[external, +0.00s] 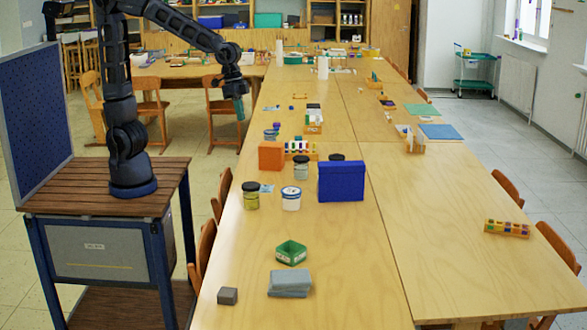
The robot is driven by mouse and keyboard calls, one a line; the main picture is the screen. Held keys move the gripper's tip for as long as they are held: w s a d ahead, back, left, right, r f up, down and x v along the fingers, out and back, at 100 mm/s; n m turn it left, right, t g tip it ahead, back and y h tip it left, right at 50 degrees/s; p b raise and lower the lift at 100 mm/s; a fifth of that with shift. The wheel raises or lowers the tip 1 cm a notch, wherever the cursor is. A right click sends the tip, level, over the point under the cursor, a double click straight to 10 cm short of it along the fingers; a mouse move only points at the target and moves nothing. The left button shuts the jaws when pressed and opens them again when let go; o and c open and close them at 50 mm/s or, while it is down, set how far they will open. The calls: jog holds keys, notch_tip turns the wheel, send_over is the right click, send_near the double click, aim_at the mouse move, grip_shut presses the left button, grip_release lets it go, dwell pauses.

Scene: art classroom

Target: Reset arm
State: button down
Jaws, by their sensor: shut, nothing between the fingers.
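My gripper (239,104) hangs from my dark arm, pointing down in the air at the left edge of the long table (330,240). It is small in the picture; it is shut and empty. A teal patch shows at its tip, and I cannot tell whether it belongs to the gripper or to something behind. My arm rises from a wooden-topped stand at the left, with its elbow high and its forearm reaching right. No object is touched by the gripper as far as I can see.
On the table stand a blue box (341,181), an orange box (271,156), several jars, a green tray (291,252), a grey cloth-like block (289,284) and a small grey block (228,296). Chairs (222,113) stand left of the table. The table's right front is mostly clear.

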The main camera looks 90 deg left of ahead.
jog(key=s+a+r+n+t+y, duration=0.1)
jog(key=s+a, duration=0.4)
jog(key=s, duration=0.6)
jog(key=s+a+r+n+t, duration=0.1)
jog(key=s+a, duration=0.4)
jog(key=s, duration=0.6)
notch_tip(320, 180, up, 2)
jog(key=shift+a+r+n+y, duration=0.25)
jog(key=shift+n+y, duration=0.15)
jog(key=shift+n, duration=0.3)
